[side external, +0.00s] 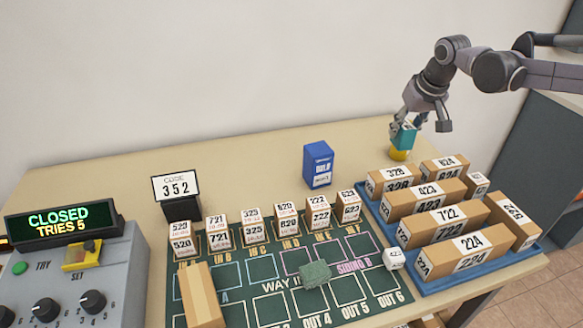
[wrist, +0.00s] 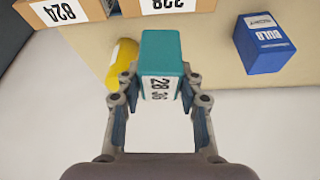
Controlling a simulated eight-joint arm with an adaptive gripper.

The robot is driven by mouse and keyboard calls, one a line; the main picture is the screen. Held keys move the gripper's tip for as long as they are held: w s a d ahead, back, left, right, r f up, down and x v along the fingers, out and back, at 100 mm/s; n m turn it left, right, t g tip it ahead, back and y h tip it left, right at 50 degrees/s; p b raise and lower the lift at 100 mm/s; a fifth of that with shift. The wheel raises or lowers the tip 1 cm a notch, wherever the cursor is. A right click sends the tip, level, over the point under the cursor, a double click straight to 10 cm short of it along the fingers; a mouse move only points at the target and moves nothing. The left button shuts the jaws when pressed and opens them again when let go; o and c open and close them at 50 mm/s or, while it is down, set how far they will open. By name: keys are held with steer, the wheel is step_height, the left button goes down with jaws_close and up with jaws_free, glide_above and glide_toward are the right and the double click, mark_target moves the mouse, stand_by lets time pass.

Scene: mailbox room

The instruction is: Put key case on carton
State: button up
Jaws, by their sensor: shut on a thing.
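My gripper (side external: 407,122) is at the back right of the table, its fingers shut on a teal box (side external: 404,136). In the wrist view the gripper (wrist: 158,92) has a finger on each side of the teal box (wrist: 160,52), which bears black digits. No readable label names a key case; the teal box may be it. Several brown numbered cartons (side external: 437,216) stand in a blue tray (side external: 480,283) at the right, near and below the gripper. A plain brown carton (side external: 202,296) lies on the green mat. Which carton is meant is unclear.
A yellow cylinder (wrist: 122,62) is close beside the teal box. A blue bulb box (side external: 318,165) stands at the back middle. Small numbered cartons line the green mat (side external: 258,270), which holds a grey-green block (side external: 316,274). A control panel (side external: 75,285) is at left. The back table is mostly clear.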

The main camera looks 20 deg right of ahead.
steer(key=s+a, duration=0.2)
steer(key=s, duration=0.7)
steer(key=a+r+n+g+y, duration=0.2)
steer(key=a+n+y, duration=0.2)
steer(key=a+n, duration=1.2)
steer(key=n+g+y, duration=0.1)
steer(key=n+g, duration=0.1)
steer(key=n, duration=0.1)
glide_above(186, 294)
steer(key=d, duration=0.2)
step_height(186, 294, down, 6)
steer(key=shift+f, duration=1.95)
steer(key=shift+f, duration=0.15)
